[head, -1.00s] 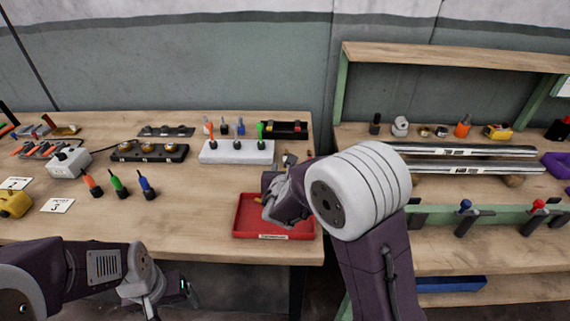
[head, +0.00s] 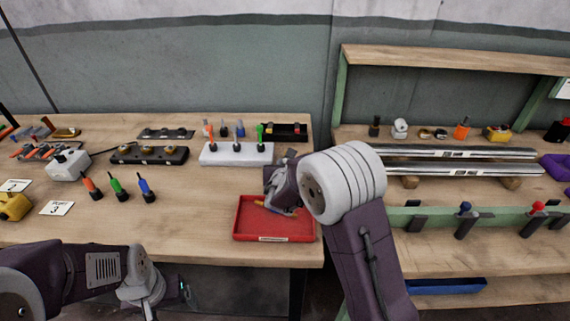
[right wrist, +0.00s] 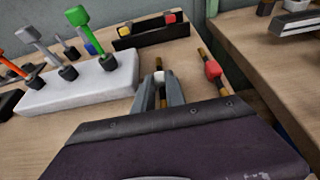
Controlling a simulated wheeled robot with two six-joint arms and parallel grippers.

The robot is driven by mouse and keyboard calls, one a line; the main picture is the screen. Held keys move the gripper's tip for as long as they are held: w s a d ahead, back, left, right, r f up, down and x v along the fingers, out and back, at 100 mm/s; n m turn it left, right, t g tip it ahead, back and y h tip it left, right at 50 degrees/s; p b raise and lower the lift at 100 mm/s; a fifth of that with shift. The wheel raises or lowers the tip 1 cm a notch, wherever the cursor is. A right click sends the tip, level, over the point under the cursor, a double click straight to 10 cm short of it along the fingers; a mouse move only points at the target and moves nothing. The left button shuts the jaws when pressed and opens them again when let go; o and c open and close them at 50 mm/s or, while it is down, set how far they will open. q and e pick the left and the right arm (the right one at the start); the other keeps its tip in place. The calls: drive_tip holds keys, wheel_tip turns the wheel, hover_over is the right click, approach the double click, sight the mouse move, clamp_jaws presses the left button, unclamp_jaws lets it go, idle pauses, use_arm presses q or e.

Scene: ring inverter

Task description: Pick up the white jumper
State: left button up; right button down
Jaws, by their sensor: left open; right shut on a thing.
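The white jumper (right wrist: 159,76), a small white piece on a brown rod, is between the fingertips of my right gripper (right wrist: 160,92) in the right wrist view. The fingers are shut on it. In the head view my right gripper (head: 290,156) is beyond the red tray, right of the white block, and the jumper cannot be made out there. A red jumper (right wrist: 213,71) on a similar rod lies just right of the gripper. My left gripper (head: 168,292) is low at the front of the table, open and away from the jumpers.
A red tray (head: 250,226) at the table's front right holds a thin orange-yellow piece, partly hidden by my wrist. A white block (head: 236,157) with upright tools and a black holder (head: 284,137) stand behind. Coloured screwdrivers (head: 118,188) stand left. A second bench (head: 470,258) is right.

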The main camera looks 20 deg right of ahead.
wheel_tip(320, 180, up, 5)
drive_tip(key=shift+f+p, duration=0.15)
drive_tip(key=shift+p, duration=0.55)
drive_tip(key=s+d+r, duration=0.5)
drive_tip(key=s+r, duration=0.1)
drive_tip(key=s, duration=0.4)
drive_tip(key=shift+s+d+r, duration=0.15)
drive_tip(key=shift+d, duration=0.2)
